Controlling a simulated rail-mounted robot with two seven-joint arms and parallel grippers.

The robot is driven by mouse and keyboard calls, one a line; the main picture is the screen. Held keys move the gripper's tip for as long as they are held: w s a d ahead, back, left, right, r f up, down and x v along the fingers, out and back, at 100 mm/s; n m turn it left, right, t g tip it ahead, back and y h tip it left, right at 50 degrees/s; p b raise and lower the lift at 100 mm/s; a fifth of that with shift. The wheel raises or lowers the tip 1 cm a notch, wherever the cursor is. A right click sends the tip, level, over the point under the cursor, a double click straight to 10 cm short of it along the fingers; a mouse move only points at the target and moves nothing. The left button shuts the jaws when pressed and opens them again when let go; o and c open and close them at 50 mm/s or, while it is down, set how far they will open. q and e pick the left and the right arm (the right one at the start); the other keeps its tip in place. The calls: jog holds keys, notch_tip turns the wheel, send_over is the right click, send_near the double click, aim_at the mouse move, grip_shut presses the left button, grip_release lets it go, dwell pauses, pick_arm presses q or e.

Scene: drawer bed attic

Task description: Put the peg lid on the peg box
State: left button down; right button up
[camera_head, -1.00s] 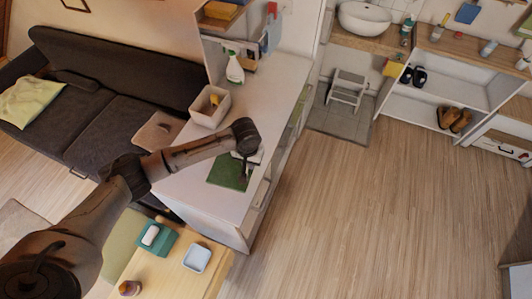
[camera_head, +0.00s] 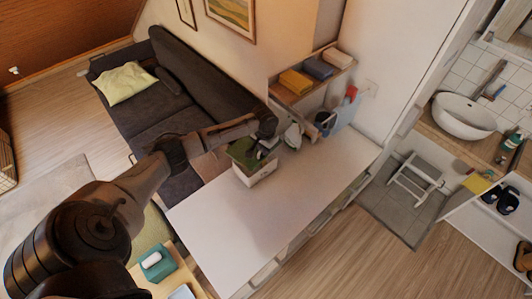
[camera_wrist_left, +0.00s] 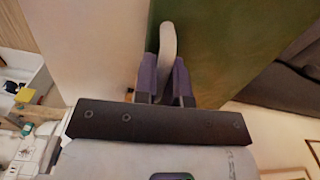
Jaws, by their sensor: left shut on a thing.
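The peg lid is a green flat panel (camera_head: 240,153) with a pale upright handle (camera_wrist_left: 168,42). My left gripper (camera_head: 264,151) is shut on this handle; the fingers also show around it in the left wrist view (camera_wrist_left: 165,88). The peg box is a small pale box (camera_head: 262,174) on the white counter. In the head view the lid overlaps the box's top and hides its opening. I cannot tell whether lid and box touch. My right gripper is not in view.
The white counter (camera_head: 270,215) is clear in front of the box. A white bottle (camera_head: 293,135) stands close behind my gripper. A wall shelf with folded cloths (camera_head: 317,68) is above the counter's back end. A dark sofa (camera_head: 200,85) lies to the left.

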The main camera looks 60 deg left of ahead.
pick_arm(q)
jog(key=shift+s+d+f+m, duration=0.2)
jog(key=shift+s+m, duration=0.2)
jog(key=shift+m, duration=0.2)
jog(key=shift+w+a, duration=0.1)
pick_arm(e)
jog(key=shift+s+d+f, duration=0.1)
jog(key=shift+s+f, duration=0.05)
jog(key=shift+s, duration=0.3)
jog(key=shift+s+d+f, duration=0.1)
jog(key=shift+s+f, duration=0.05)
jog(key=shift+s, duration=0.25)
pick_arm(q)
jog(key=shift+f, duration=0.1)
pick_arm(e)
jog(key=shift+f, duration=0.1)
pick_arm(q)
jog(key=shift+f+b, duration=0.4)
jog(key=shift+b, duration=0.25)
notch_tip(320, 180, down, 3)
jog(key=b, duration=0.4)
jog(key=shift+f, duration=0.95)
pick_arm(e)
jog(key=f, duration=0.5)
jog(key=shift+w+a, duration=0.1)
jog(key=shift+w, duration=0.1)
